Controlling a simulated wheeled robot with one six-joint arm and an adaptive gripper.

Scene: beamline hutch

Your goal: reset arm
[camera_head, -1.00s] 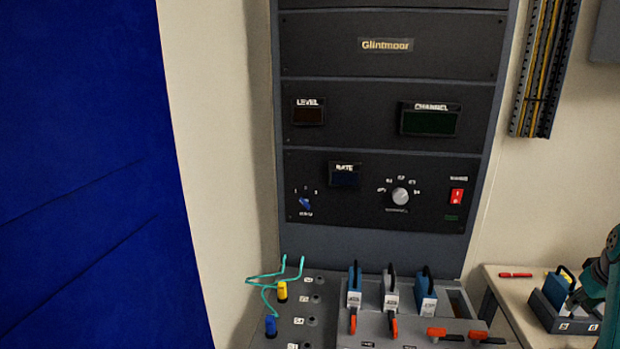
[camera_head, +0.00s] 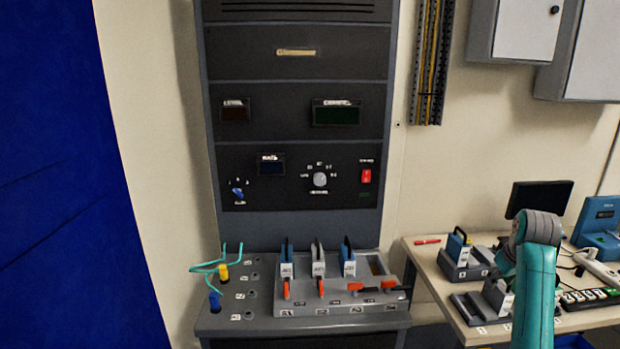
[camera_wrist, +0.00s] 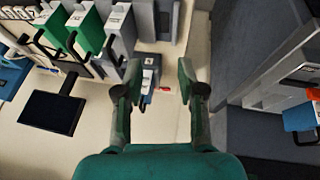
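My arm (camera_head: 535,290) stands at the right of the head view, in front of the side table. My gripper shows in the wrist view (camera_wrist: 158,82) with its two fingers spread wide apart. Nothing is between the fingertips; pale table surface shows behind them. A small module in a holder (camera_wrist: 148,85) and a red pen (camera_wrist: 165,89) lie beyond the fingers. In the head view the fingers cannot be made out clearly.
The console (camera_head: 240,322) with several handled modules and orange levers stands below the rack (camera_head: 300,190). The side table (camera_head: 425,260) carries a blue module in a holder (camera_head: 458,245), a red pen (camera_head: 427,241) and a dark monitor (camera_head: 540,197). Cabinets (camera_head: 520,30) hang above.

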